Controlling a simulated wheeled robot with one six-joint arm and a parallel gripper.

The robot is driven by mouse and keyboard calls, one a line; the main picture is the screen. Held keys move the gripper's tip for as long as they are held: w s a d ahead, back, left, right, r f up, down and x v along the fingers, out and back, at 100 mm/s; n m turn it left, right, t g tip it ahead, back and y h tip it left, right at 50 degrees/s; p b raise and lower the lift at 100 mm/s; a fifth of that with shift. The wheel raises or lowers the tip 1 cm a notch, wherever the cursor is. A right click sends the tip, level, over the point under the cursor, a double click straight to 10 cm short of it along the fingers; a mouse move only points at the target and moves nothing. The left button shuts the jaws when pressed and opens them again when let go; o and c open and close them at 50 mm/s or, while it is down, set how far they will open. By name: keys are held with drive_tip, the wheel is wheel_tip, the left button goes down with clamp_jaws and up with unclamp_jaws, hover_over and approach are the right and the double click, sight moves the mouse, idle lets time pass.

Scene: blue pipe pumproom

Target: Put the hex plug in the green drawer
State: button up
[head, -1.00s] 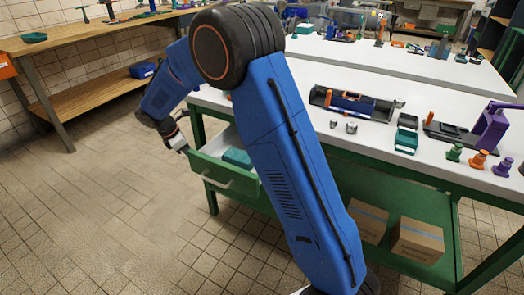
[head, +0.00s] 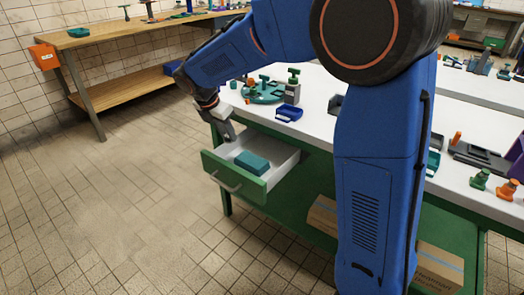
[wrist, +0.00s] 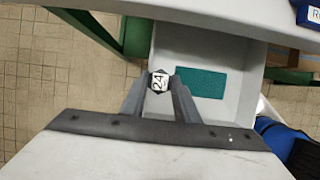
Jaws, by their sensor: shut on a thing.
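The green drawer (head: 224,172) is pulled out from the green workbench, with a green front, a grey handle and a pale inside. A teal block (head: 252,162) lies in it and also shows in the wrist view (wrist: 201,83). My gripper (head: 226,138) is above the drawer's left part, near the bench edge. In the wrist view my gripper (wrist: 160,82) is shut on the hex plug (wrist: 158,82), a small dark piece with a white face marked 24. The plug appears over the drawer's edge region, beside the teal block. The plug cannot be made out in the head view.
Cardboard boxes (head: 440,268) stand on the lower shelf. The floor left of the drawer is clear.

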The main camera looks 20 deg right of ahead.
drive_tip(key=s+d, duration=0.1)
drive_tip(key=d, duration=0.2)
drive_tip(key=s+d+f, duration=0.1)
drive_tip(key=d, duration=0.3)
drive_tip(key=s+d, duration=0.1)
drive_tip(key=d, duration=0.3)
drive_tip(key=shift+s+f, duration=0.3)
drive_tip(key=shift+s, duration=0.05)
drive_tip(key=shift+f, duration=2.7)
drive_tip(key=shift+f, duration=0.1)
drive_tip(key=o, duration=1.2)
drive_tip(key=shift+c, duration=0.2)
